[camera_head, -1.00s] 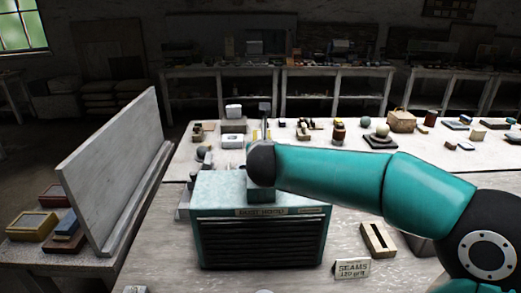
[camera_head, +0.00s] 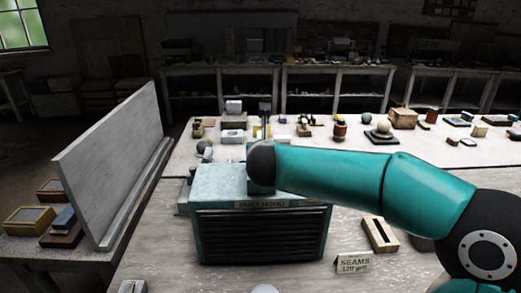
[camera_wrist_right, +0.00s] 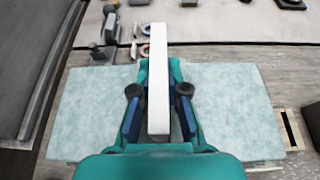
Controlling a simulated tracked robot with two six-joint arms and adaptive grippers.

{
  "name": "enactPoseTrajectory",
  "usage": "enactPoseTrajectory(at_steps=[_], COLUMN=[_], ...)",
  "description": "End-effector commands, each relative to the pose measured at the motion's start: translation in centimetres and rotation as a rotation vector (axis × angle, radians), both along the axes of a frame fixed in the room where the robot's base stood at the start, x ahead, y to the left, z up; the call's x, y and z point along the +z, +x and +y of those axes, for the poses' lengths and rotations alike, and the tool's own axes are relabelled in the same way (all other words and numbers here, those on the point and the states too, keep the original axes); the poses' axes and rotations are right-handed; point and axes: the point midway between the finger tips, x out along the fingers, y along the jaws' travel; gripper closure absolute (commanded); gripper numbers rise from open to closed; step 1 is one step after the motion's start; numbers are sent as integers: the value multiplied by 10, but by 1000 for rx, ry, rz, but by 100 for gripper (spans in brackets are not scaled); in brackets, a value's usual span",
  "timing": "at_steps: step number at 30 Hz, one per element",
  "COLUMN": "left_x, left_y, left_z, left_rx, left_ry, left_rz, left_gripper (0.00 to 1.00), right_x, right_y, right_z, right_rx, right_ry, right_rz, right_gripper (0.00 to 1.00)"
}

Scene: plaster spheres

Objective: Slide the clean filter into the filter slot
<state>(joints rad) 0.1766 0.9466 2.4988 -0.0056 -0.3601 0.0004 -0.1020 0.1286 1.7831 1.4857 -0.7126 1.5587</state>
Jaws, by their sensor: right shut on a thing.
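My right gripper (camera_wrist_right: 159,112) is shut on a pale white slab (camera_wrist_right: 158,60), which looks like the clean filter, seen edge-on in the right wrist view. The slab stands lengthwise between the two fingers. Beneath them is the speckled pale-teal top of the dust hood (camera_head: 262,235), a teal box with dark horizontal louvres on its front and a label above them; its top also shows in the right wrist view (camera_wrist_right: 235,100). I cannot tell whether the slab touches the hood. I cannot make out the filter slot. In the head view my right arm hides the gripper and slab. My left gripper is not in view.
A pale upright panel (camera_head: 112,170) stands left of the hood. A wooden block with a dark slot (camera_head: 380,234) and a "SEAMS" sign (camera_head: 354,263) are at its right. Small objects crowd the bench behind. The tabletop right of the hood is partly clear.

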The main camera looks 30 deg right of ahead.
Motion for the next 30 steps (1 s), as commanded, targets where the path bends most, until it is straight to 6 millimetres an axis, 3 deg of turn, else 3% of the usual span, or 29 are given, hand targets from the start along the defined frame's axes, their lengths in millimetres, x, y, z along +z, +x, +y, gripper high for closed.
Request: enactPoseTrajectory(at_steps=[13, 14, 19, 30], left_x=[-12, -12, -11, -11], left_y=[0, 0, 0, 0], left_z=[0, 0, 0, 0], left_rx=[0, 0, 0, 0], left_ry=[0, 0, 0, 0], left_rz=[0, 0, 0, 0], left_gripper=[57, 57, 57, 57], right_x=[-12, -12, -11, -11], right_y=[0, 0, 0, 0], right_z=[0, 0, 0, 0], right_rx=[0, 0, 0, 0], right_ry=[0, 0, 0, 0], right_rz=[0, 0, 0, 0], right_gripper=[100, 85, 57, 57])
